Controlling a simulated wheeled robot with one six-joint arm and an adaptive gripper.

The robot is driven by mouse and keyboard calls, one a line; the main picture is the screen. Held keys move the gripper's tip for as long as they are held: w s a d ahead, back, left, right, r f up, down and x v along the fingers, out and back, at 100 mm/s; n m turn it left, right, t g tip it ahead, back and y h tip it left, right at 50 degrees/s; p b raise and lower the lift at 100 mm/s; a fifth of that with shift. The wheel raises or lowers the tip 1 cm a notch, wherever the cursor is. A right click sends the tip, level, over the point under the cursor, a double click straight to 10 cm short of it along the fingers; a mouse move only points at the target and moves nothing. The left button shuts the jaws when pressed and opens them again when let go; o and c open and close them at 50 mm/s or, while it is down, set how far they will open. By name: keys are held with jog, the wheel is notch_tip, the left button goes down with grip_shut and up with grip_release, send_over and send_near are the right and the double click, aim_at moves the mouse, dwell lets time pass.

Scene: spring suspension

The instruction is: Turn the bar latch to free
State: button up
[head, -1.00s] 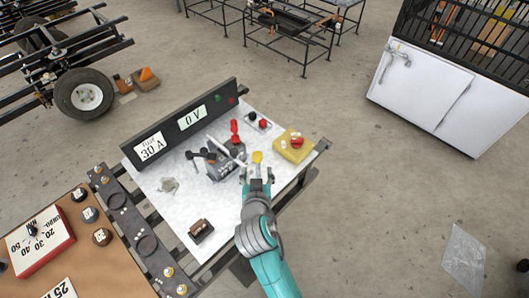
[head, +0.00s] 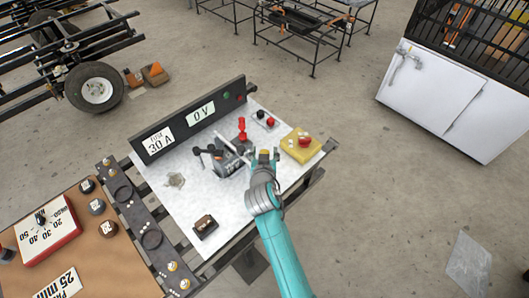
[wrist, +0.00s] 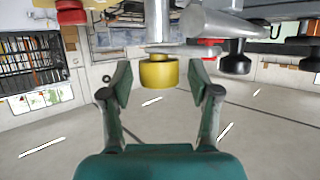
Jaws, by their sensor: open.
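The grey metal clamp mechanism (head: 228,160) stands on the white work plate (head: 240,205). A yellow knob sits on a silver stem; I take it for the bar latch's handle. In the wrist view the yellow knob (wrist: 158,72) is between the two green fingers of my open gripper (wrist: 158,82), with a gap on both sides. In the head view my gripper (head: 264,156) is at the right of the mechanism and mostly hides the knob. The wrist view is too close to show how the latch is turned.
A yellow box with a red button (head: 302,147) stands just right of my gripper. Red and black knobs (head: 266,119) sit behind, near the red handle (head: 242,130). A dark block (head: 205,226) stands at the front.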

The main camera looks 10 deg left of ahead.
grip_shut()
jog(key=shift+d+n+y, duration=0.1)
jog(key=shift+n+y, duration=0.4)
jog(key=shift+y, duration=0.1)
jog(key=n+g+y, duration=0.1)
jog(key=n+y, duration=0.1)
jog(key=y, duration=0.1)
jog(key=shift+n, duration=0.4)
jog(key=n+g+y, duration=0.4)
jog(key=n+y, duration=0.1)
jog(key=shift+n+g, duration=0.3)
jog(key=shift+n, duration=0.1)
jog(key=n+g+y, duration=0.1)
jog(key=n+g, duration=0.1)
jog(key=n+g+y, duration=0.1)
jog(key=n+g, duration=0.2)
jog(key=shift+g+y, duration=0.3)
jog(key=shift+n+g, duration=1.6)
jog(key=shift+g, duration=0.2)
jog(key=shift+s+f, duration=0.1)
